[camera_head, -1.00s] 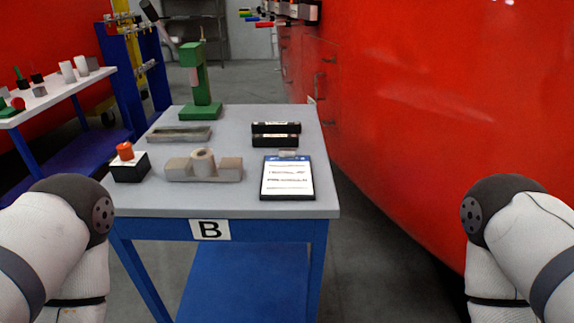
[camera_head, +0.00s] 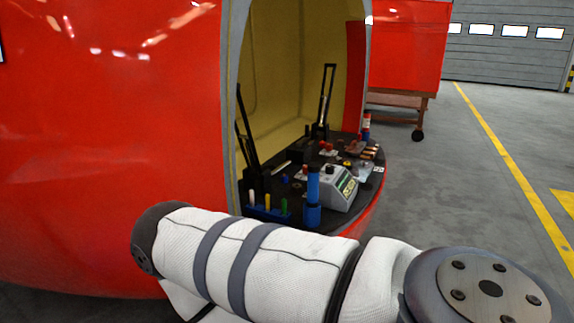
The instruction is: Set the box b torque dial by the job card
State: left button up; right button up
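A grey box (camera_head: 336,190) with a dark knob on top and a green-and-pale front panel stands on a dark round-edged deck (camera_head: 372,192) inside the opening of a red nosecone. Its markings are too small to read, so I cannot tell whether it is box b or how a dial is set. No job card is recognisable in the present view. One of my arms crosses the lower part of the view, in front of the deck. Neither gripper is in view.
The red nosecone shell (camera_head: 110,150) fills the left. A blue cylinder (camera_head: 312,195), a blue rack (camera_head: 268,212) with coloured handles and several small parts crowd the deck. A brown wheeled cart (camera_head: 400,102) stands behind. The grey floor (camera_head: 465,190) at right is clear.

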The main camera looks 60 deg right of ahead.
aim_at(329, 170)
jog(key=l+z, duration=0.25)
jog(key=l, duration=0.75)
jog(key=l+z, duration=0.3)
jog(key=l, duration=0.75)
jog(key=l+z, duration=0.25)
jog(key=l, duration=0.75)
jog(key=i, duration=0.05)
